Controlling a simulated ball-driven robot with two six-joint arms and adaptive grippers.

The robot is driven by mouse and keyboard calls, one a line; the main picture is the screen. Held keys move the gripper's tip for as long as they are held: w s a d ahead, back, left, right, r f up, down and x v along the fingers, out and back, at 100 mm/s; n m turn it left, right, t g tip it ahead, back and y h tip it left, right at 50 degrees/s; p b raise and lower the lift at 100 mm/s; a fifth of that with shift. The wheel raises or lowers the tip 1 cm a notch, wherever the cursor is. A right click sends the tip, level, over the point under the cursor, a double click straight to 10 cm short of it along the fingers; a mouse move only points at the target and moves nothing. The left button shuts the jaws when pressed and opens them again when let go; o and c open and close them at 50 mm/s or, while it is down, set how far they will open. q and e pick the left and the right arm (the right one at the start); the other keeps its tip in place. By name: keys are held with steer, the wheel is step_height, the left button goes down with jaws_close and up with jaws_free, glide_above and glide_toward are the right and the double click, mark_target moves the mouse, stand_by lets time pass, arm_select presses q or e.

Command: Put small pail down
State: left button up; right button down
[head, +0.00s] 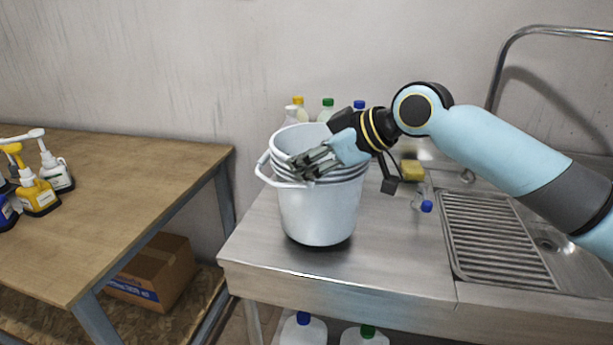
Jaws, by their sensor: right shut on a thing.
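A stack of white pails (318,210) stands upright on the metal counter (395,262), left of the sink, its nested rims showing near the top. My right gripper (309,163) reaches in from the right and is at the stack's upper front rim. It is shut on the small pail (290,137) at the top of the stack. I cannot tell whether that pail is fully seated in the ones below. The gripper and wrist hide part of the rims. My left gripper is not in view.
Bottles with colored caps (328,105) stand behind the stack. A yellow sponge (412,170) and a small blue-capped bottle (424,204) are by the sink (540,238). A wooden table (130,185) with pump bottles (37,190) is at left. The counter's front left is clear.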

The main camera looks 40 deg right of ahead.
step_height(320, 180, down, 3)
stand_by(0.3)
steer(key=c, duration=1.9)
jaws_free()
steer(key=shift+f, duration=0.2)
steer(key=o, duration=0.5)
steer(key=shift+r, duration=0.1)
steer(key=p+v, duration=0.5)
steer(key=v, duration=0.7)
steer(key=shift+d+r, duration=0.1)
steer(key=shift+r, duration=0.05)
